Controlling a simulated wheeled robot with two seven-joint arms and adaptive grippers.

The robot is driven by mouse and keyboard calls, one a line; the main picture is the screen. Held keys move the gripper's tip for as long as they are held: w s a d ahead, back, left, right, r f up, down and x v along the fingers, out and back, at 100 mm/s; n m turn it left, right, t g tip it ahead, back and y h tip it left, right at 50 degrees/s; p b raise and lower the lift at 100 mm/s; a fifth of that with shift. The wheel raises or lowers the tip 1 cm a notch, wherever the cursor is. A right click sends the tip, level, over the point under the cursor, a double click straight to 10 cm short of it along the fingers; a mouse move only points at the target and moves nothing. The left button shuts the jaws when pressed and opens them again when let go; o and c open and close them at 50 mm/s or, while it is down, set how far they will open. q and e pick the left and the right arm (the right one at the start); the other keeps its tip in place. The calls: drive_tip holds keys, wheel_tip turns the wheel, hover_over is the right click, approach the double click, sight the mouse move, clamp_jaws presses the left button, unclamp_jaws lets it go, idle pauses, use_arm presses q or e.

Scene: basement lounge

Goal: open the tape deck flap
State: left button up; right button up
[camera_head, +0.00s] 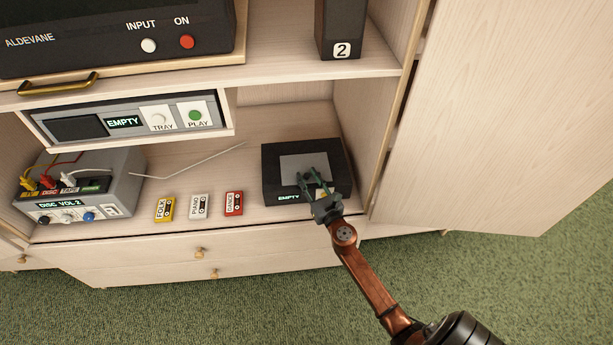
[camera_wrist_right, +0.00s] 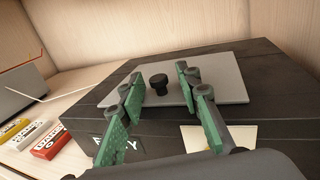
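The tape deck (camera_head: 271,160) is a black box on the cabinet's lower shelf, with a green "EMPTY" display on its front. Its grey flap (camera_head: 291,166) lies flat on top. In the right wrist view the flap (camera_wrist_right: 221,87) carries a black knob (camera_wrist_right: 158,83). My right gripper (camera_head: 314,178) is over the deck. In the right wrist view its green fingers (camera_wrist_right: 160,92) are spread, one on each side of the knob, with gaps between. The knob is hidden behind the fingers in the head view. My left gripper is not in view.
Yellow (camera_head: 165,209), white (camera_head: 199,206) and red (camera_head: 234,204) cassettes lie left of the deck. A grey box with cables (camera_head: 120,183) stands farther left. A disc player (camera_head: 130,120) hangs above. An open cabinet door (camera_head: 500,110) is on the right.

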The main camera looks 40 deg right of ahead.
drive_tip(key=shift+w, duration=0.35)
drive_tip(key=shift+c, duration=0.6)
clamp_jaws()
